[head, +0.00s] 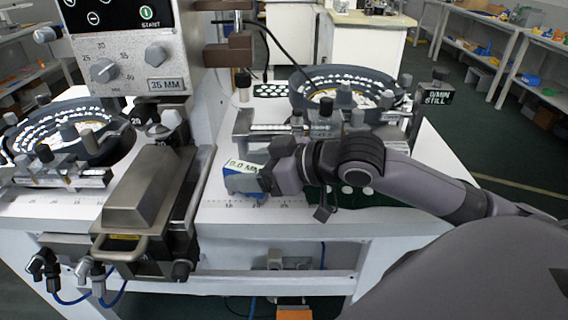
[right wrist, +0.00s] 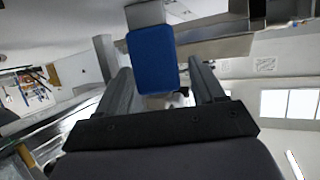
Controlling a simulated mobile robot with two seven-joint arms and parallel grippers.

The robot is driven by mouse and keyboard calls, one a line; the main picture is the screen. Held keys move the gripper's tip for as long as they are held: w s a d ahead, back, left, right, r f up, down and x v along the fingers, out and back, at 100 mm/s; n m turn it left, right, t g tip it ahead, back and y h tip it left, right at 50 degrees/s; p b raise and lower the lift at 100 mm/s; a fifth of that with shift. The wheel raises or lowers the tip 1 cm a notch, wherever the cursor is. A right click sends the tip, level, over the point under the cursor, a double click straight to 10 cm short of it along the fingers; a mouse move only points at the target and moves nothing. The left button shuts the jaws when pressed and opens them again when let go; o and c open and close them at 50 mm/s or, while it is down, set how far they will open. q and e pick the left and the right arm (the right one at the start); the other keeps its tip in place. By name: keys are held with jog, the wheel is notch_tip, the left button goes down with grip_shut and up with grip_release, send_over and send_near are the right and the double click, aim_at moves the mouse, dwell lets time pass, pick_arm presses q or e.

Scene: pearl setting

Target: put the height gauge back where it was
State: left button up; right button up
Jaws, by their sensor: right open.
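A small blue block with a pale "0.0 MM" label (head: 243,178), which appears to be the height gauge, stands at the front of the white table by the printed scale. My right gripper (head: 264,181) reaches it from the right. In the right wrist view the blue body (right wrist: 151,60) shows between my two open fingers (right wrist: 157,75), with gaps visible on both sides. The arm and gripper hide its right side in the head view. My left gripper is not in view.
A grey machine with a dial panel (head: 112,68) and a metal slide block (head: 147,185) stand left of the blue block. A round fixture (head: 300,92) stands behind my arm. A dark green mat with white circles (head: 375,198) lies under the arm. White table (head: 225,212) shows in front.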

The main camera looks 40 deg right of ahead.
aim_at(255, 170)
jog(key=v, duration=0.3)
jog(key=shift+s+d, duration=0.25)
jog(key=shift+s, duration=0.1)
jog(key=shift+s+d+r, duration=0.2)
jog(key=shift+s+r, duration=0.15)
jog(key=shift+s, duration=0.25)
jog(key=shift+v, duration=1.45)
jog(key=p+v, duration=0.3)
jog(key=p, duration=0.2)
jog(key=shift+d, duration=0.1)
